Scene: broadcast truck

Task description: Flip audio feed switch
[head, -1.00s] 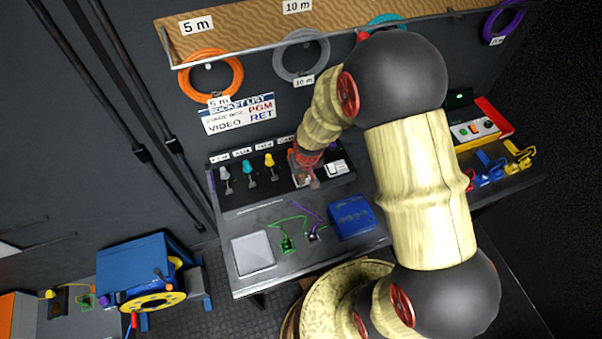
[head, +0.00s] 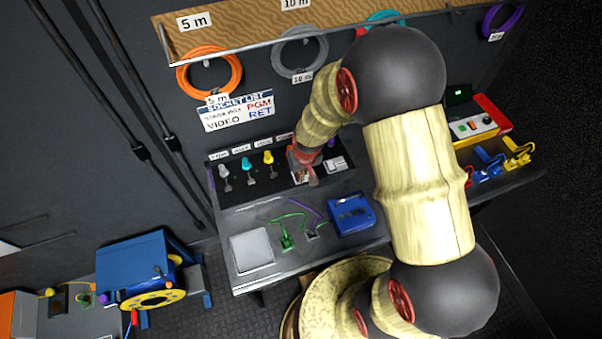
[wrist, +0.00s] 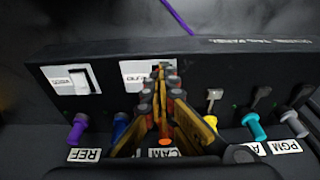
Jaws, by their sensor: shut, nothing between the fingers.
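A dark switch panel (head: 232,192) stands at the back of the bench. In the wrist view it carries two white switch plates with upside-down labels. The left switch (wrist: 84,78) is in clear view. The other switch (wrist: 133,77), whose small label seems to read AUDIO, is partly hidden behind my fingers. My gripper (wrist: 161,68) is shut and empty, its fingertips over the right part of that second switch. I cannot tell whether they touch it. In the head view my gripper (head: 305,172) is at the panel, left of a white switch (head: 336,164).
Coloured plugs line the panel edge, including purple (wrist: 76,128), yellow (wrist: 211,120) and teal (wrist: 255,127). A blue box (head: 351,214) and a grey plate (head: 252,250) lie on the bench. Cable coils, one orange (head: 209,72), hang above.

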